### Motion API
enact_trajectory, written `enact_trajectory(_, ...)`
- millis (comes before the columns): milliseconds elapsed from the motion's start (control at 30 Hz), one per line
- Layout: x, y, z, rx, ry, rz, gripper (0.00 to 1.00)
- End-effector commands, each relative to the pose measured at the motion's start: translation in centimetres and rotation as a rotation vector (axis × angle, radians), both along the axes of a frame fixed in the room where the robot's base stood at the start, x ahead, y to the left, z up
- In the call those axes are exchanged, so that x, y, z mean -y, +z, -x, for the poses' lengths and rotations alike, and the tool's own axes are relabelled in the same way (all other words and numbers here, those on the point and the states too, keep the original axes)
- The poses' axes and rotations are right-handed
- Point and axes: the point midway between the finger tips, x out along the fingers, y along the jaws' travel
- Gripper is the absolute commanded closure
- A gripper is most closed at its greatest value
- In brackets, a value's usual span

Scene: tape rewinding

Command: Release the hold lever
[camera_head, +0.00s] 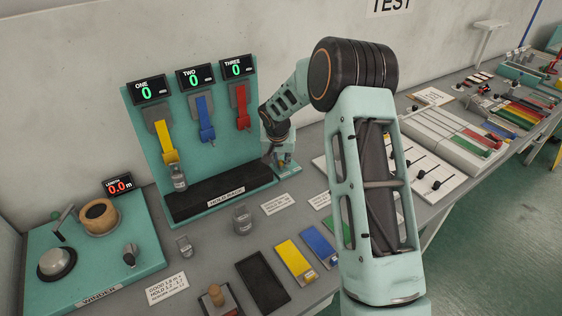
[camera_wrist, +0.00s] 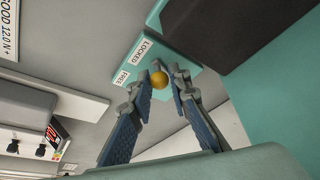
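The hold lever's yellow ball knob (camera_wrist: 159,78) shows in the wrist view between the tips of my gripper (camera_wrist: 160,82). My gripper's two blue-padded fingers are spread, with the knob between their tips; I cannot tell whether either finger touches it. The lever's teal base (camera_wrist: 190,58) carries the labels LOCKED (camera_wrist: 146,49) and FREE (camera_wrist: 129,77). The lever's shaft is hard to make out. In the head view my gripper is low at the right end of the hold rack (camera_head: 222,198), over the small teal base (camera_head: 288,167), and the knob is hidden there.
Yellow, blue and red tapes (camera_head: 205,118) hang on the teal panel left of my arm. A grey weight (camera_head: 179,178) hangs under the yellow tape (camera_head: 165,142). The winder (camera_head: 92,245) stands at the left. Sliders (camera_head: 440,165) lie to the right of my arm.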

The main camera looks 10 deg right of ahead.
Motion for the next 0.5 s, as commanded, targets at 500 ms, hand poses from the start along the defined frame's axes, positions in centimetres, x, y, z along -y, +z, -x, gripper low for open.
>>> enact_trajectory(500,0.28,0.04,0.06,-0.002,0.037,-0.001,1.0)
